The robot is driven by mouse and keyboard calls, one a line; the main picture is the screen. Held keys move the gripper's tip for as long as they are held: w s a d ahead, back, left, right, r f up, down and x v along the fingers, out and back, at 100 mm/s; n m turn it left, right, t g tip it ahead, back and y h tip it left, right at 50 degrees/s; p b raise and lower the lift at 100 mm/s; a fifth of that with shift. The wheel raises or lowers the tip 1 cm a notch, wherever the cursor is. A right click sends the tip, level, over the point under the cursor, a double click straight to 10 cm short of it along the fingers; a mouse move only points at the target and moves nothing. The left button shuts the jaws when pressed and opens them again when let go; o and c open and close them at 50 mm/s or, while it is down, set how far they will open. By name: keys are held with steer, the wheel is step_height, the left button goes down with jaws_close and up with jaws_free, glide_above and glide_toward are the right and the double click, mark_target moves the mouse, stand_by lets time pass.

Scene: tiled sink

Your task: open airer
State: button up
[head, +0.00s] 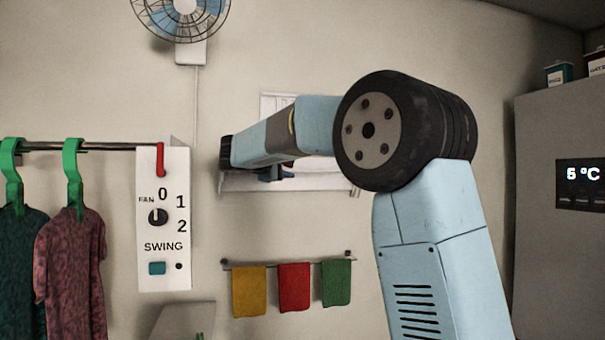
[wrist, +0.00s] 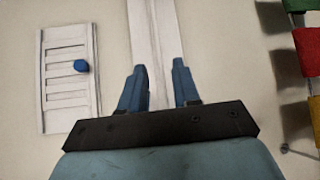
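I cannot tell for sure which white wall fitting is the airer. In the wrist view a white slatted panel (wrist: 66,85) with a blue knob (wrist: 81,66) lies flat against the wall, left of my gripper (wrist: 156,76). A long white ledge or rail (wrist: 145,30) runs behind the fingers. The two blue fingers are apart with nothing between them; the knob is outside them. In the head view my gripper (head: 275,173) is in front of the white ledge (head: 238,184). My arm hides most of the slatted panel (head: 275,101), and the knob is hidden there.
Yellow, red and green cloths (head: 293,287) hang on a rail below. A fan control plate (head: 165,265) and clothes on a rod (head: 95,147) are at left. A wall fan (head: 183,10) is above. A grey fridge (head: 550,240) stands at right.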

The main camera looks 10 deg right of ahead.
mark_target(297, 171)
steer(key=x, duration=0.6)
steer(key=shift+w+d, duration=0.2)
steer(key=shift+w, duration=0.1)
jaws_close()
steer(key=shift+f, duration=0.1)
